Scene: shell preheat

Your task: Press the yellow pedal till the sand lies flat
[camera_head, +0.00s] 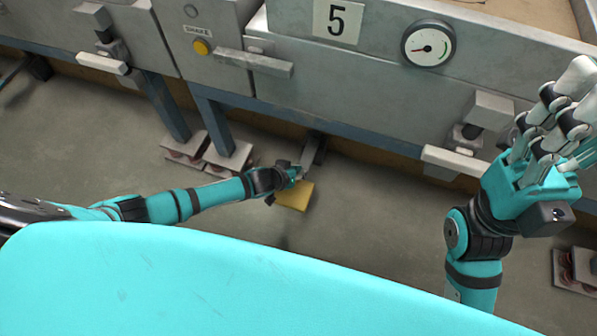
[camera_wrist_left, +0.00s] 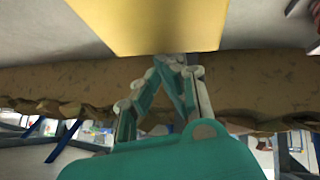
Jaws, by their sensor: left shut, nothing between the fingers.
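The yellow pedal (camera_head: 294,195) sits low in front of the grey machine, at the end of a dark metal arm. In the left wrist view the yellow pedal (camera_wrist_left: 150,25) fills the upper middle. My left gripper (camera_head: 298,173) is shut and empty at the pedal's upper edge; its fingers also show in the left wrist view (camera_wrist_left: 172,62). I cannot tell whether they touch the pedal. My right gripper (camera_head: 575,105) is raised at the right, away from the pedal, its fingers overlapping in view. A strip of tan sand (camera_head: 530,12) shows in the top right corner; most of it is out of view.
Blue legs (camera_head: 222,128) stand on the floor left of the pedal. Floor around the pedal is mostly clear.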

